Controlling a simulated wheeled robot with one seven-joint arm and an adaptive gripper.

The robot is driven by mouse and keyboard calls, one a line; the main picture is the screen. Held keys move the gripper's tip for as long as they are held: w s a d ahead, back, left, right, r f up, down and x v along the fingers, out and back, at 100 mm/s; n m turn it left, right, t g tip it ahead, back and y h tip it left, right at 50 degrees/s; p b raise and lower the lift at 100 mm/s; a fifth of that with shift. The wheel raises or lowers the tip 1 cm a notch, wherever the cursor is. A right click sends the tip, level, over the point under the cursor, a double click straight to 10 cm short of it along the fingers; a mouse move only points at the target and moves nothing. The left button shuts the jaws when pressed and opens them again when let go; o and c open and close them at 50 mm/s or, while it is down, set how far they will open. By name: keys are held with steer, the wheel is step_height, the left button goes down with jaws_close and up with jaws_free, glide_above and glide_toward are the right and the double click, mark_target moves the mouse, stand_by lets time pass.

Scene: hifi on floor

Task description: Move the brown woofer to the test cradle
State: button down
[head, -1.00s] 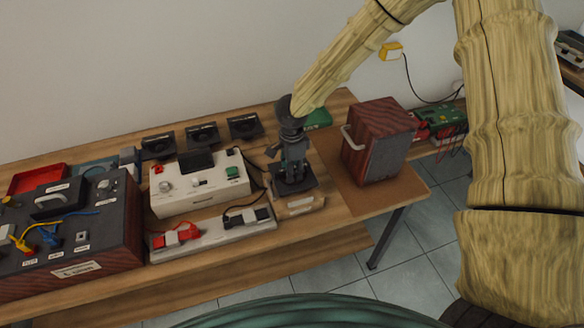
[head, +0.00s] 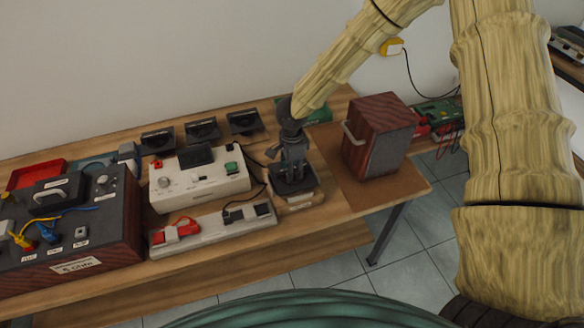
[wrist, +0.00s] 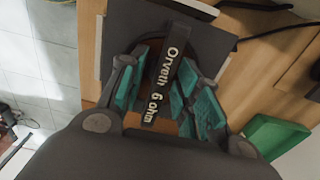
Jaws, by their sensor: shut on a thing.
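My gripper (head: 293,168) points down and is shut on the raised bar of a dark, square-fronted woofer (head: 284,187). In the wrist view my gripper (wrist: 168,85) has teal pads on both sides of this bar, which reads "Orveth 6 ohm". Under the woofer in the head view is a pale wooden block (head: 306,199), which may be the test cradle. The woofer hides most of its top, so I cannot tell if they touch.
Three dark units (head: 202,132) stand along the back of the table. A white tester box (head: 200,186) with cables and a grey strip (head: 215,230) with clips are left of my gripper. A red-brown speaker cabinet (head: 376,135) stands right. A green object (head: 319,112) lies behind.

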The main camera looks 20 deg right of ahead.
steer(key=shift+f+b, duration=0.3)
steer(key=shift+f, duration=0.85)
steer(key=c, duration=0.9)
jaws_free()
steer(key=shift+c, duration=0.2)
step_height(320, 180, up, 12)
step_height(320, 180, up, 8)
steer(key=p, duration=0.8)
